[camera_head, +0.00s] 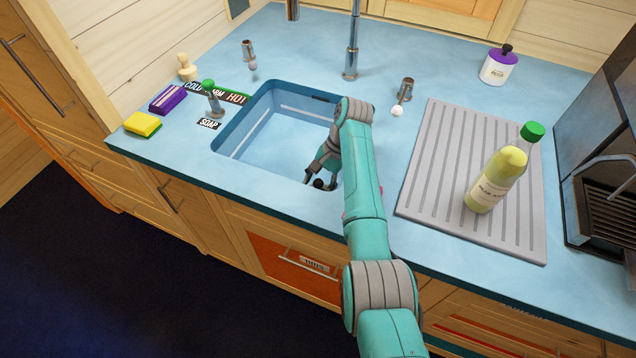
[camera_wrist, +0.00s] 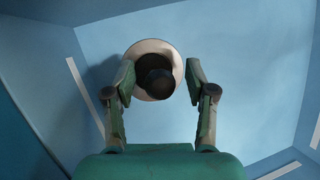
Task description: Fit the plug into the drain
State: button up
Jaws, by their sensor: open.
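The drain (camera_wrist: 155,45) shows in the wrist view as a pale round rim with a dark inside, on the blue floor of the sink (camera_head: 272,128). The plug (camera_wrist: 159,84), dark with a round knob, overlaps the near part of the drain in that view. I cannot tell whether it is seated or above the hole.
Sink walls stand close around my gripper. A tall tap (camera_head: 352,45) rises behind the sink. A ribbed grey drainboard (camera_head: 425,170) with a green-capped bottle (camera_head: 492,185) lies to the right. A yellow sponge (camera_head: 143,124) and a purple box (camera_head: 168,99) lie to the left.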

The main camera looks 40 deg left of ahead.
jog(key=shift+r, duration=0.1)
jog(key=v, duration=1.2)
